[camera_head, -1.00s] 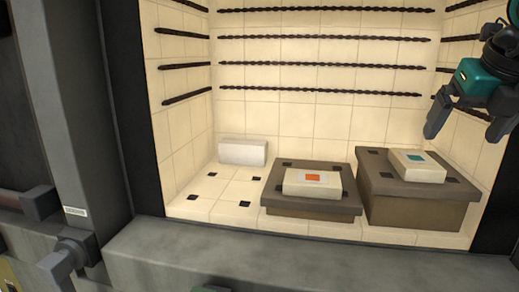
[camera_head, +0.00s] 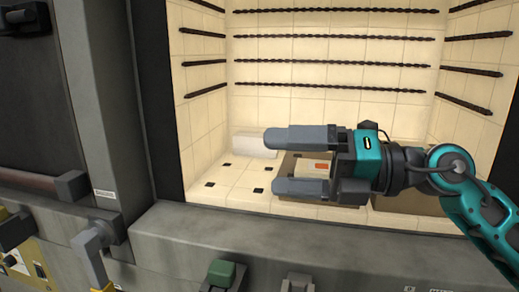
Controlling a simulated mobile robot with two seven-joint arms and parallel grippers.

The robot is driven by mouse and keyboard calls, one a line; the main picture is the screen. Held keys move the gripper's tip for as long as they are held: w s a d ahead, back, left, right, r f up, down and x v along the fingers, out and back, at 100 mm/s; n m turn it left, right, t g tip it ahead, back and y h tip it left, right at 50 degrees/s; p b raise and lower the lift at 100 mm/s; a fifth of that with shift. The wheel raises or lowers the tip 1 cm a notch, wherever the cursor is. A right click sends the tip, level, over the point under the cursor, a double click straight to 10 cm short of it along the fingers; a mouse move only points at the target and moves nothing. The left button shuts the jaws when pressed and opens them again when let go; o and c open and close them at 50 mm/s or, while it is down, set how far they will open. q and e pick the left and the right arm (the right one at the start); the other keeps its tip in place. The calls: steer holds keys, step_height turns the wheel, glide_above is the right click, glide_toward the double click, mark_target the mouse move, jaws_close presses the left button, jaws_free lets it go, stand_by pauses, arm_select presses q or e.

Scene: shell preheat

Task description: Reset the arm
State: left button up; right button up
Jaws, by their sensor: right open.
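My right gripper (camera_head: 273,164) comes in from the right with its fingers pointing left. It is open, with a clear gap between the two grey fingers and nothing held. It is in front of the kiln chamber's opening and overlaps the low brown stand (camera_head: 345,213) in the view. The pale block with an orange mark (camera_head: 321,166) shows partly behind the gripper, on that stand. The taller brown stand (camera_head: 400,206) is mostly hidden by my right arm, and no block shows on it. My left gripper is not in view.
The chamber (camera_head: 330,105) has cream tiles and dark rods along its walls. A plain white block (camera_head: 250,145) stands at the back left of its floor. A grey ledge (camera_head: 300,240) runs along the front, with a green knob (camera_head: 222,272) and a grey handle (camera_head: 90,245) below and left.

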steer(key=w+d+f+m+t+h, duration=0.2)
steer(key=d+m+t+h, duration=0.3)
steer(key=m+t, duration=0.65)
steer(key=w+d+f+m+t+h, duration=0.25)
steer(key=d+m+t+h, duration=0.35)
steer(key=m, duration=1)
steer(key=s+d+f+m+g+h, duration=0.1)
steer(key=d+f+m+h, duration=0.1)
steer(key=f, duration=0.3)
steer(key=s+d+f+m+g+h, duration=0.1)
steer(key=f+m+g+h, duration=0.1)
steer(key=f, duration=0.4)
steer(key=s+d+f+m+g+h, duration=0.1)
steer(key=d+f+m+g+h, duration=0.1)
steer(key=f+m+h, duration=0.1)
steer(key=shift+s+d+f+m, duration=0.2)
steer(key=shift+f+m, duration=0.1)
steer(key=shift+f, duration=0.3)
steer(key=shift+s+d+f+m, duration=0.15)
steer(key=shift+s+f+m, duration=0.1)
steer(key=shift+f, duration=0.35)
steer(key=s+f+m+g+y, duration=0.1)
steer(key=s+f+m+g, duration=0.1)
steer(key=s+f+g, duration=1.4)
steer(key=w+a+f+t+y, duration=0.1)
steer(key=w+a+f+t, duration=0.1)
steer(key=f+t, duration=0.8)
steer(key=shift+w+a+t+y, duration=0.3)
steer(key=shift+a+t+y, duration=0.15)
steer(key=shift+a, duration=0.1)
